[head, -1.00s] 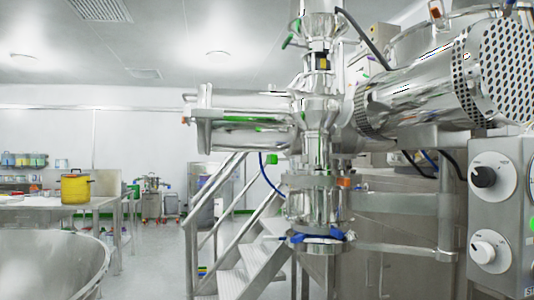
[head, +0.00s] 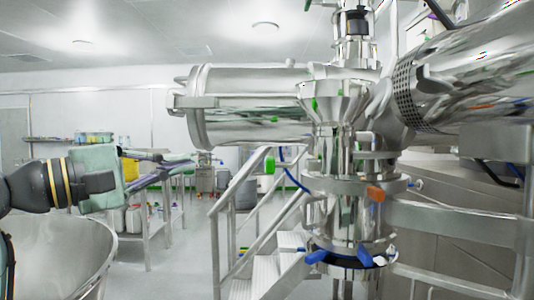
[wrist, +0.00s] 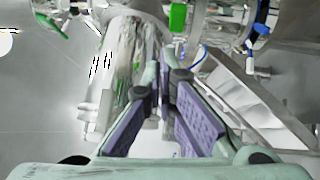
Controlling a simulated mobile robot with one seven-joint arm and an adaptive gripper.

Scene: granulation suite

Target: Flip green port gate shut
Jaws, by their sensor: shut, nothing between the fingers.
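A small green block (head: 270,163) shows left of the steel column in the head view, by a blue cable. A green piece also shows at the top of the wrist view (wrist: 178,18). A green lever end (head: 307,5) is at the top edge of the head view. I cannot tell which of these belongs to the port gate, or how the gate stands. My gripper (head: 192,161) is at the left of the head view, pointing right, apart from the column. Its purple-padded fingers in the wrist view (wrist: 166,78) are shut and empty.
The steel column (head: 345,190) has blue handles (head: 318,257) low down and an orange knob (head: 375,193). A steel cylinder (head: 245,105) juts left from it. Stairs with railings (head: 245,215) stand left of the column. A large steel bowl (head: 75,260) is at lower left.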

